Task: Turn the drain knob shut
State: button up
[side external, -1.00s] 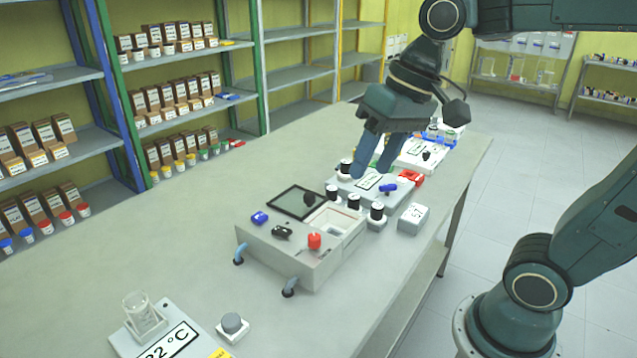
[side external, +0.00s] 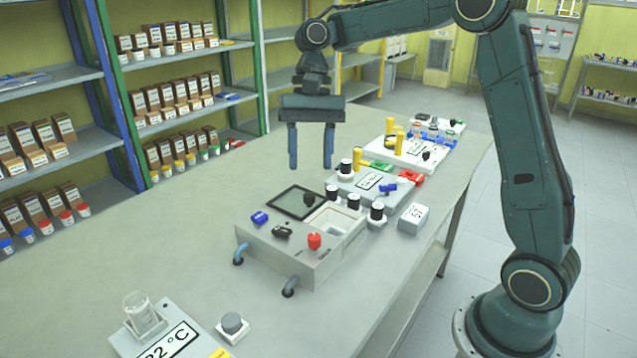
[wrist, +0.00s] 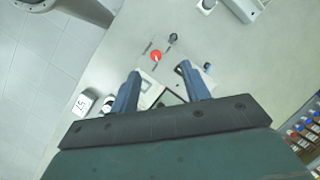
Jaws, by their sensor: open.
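No readable label tells which is the drain knob. The red knob also shows in the wrist view (wrist: 155,56), just beyond and between my fingertips. My gripper (side external: 311,165) points down, open and empty, well above the back of the box. In the wrist view my gripper (wrist: 159,69) has its fingers apart over the box, partly hiding it.
More devices with coloured knobs sit farther back. The left bench is clear.

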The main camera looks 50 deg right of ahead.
aim_at(314, 236)
jog(key=shift+m+g, duration=0.5)
jog(key=w+d+f, duration=0.2)
jog(key=f, duration=0.1)
jog(key=shift+w+d+f, duration=0.2)
jog(key=shift+d, duration=0.15)
jog(key=shift+s+a+f, duration=0.1)
jog(key=shift+a+f, duration=0.15)
jog(key=shift+f, duration=0.1)
jog(key=shift+d+x, duration=0.1)
jog(key=shift+x, duration=3.15)
jog(key=shift+d+x, duration=0.15)
jog(key=shift+x, duration=3.1)
jog(key=shift+f, duration=0.1)
